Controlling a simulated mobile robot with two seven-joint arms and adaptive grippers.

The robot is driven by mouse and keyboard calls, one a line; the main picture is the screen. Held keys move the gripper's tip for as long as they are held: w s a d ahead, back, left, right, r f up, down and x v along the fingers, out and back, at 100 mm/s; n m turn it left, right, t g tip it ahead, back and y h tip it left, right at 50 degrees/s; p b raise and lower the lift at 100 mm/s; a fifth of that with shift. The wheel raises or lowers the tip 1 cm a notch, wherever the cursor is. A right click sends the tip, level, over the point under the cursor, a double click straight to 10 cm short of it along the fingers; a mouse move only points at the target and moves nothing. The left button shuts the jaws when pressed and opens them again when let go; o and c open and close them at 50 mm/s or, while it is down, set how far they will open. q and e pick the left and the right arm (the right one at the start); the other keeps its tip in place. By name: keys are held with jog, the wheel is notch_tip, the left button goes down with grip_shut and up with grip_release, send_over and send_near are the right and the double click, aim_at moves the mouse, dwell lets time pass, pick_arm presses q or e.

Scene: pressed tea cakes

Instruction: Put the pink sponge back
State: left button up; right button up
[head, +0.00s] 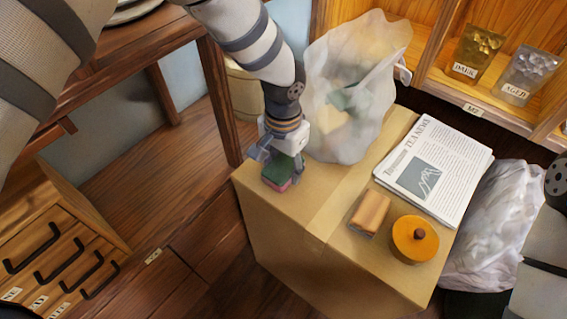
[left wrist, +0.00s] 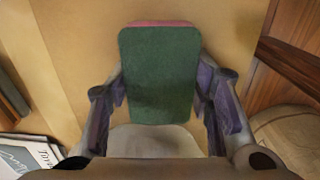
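The pink sponge (head: 277,174) has a green scouring face on top and a pink layer below. It is at the left corner of the cardboard box top (head: 317,205); I cannot tell whether it rests there or is slightly raised. My left gripper (head: 279,166) points down over it, one finger on each side. In the left wrist view the sponge (left wrist: 160,75) fills the space between the fingers of the left gripper (left wrist: 161,85), green face toward the camera. No clear gap shows at its sides, but firm contact cannot be made out. My right gripper is out of view.
On the box are a translucent bag (head: 350,95), printed papers (head: 435,170), a small orange-brown block (head: 370,213) and a round orange lidded pot (head: 415,240). A wooden table (head: 150,40) stands left, a drawer cabinet (head: 60,235) lower left, shelves with tea packets (head: 475,55) upper right.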

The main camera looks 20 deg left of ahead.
aim_at(283, 165)
pick_arm(q)
jog(key=o, duration=0.4)
notch_tip(283, 165, up, 12)
jog(key=shift+r+p, duration=0.2)
jog(key=shift+p, duration=0.5)
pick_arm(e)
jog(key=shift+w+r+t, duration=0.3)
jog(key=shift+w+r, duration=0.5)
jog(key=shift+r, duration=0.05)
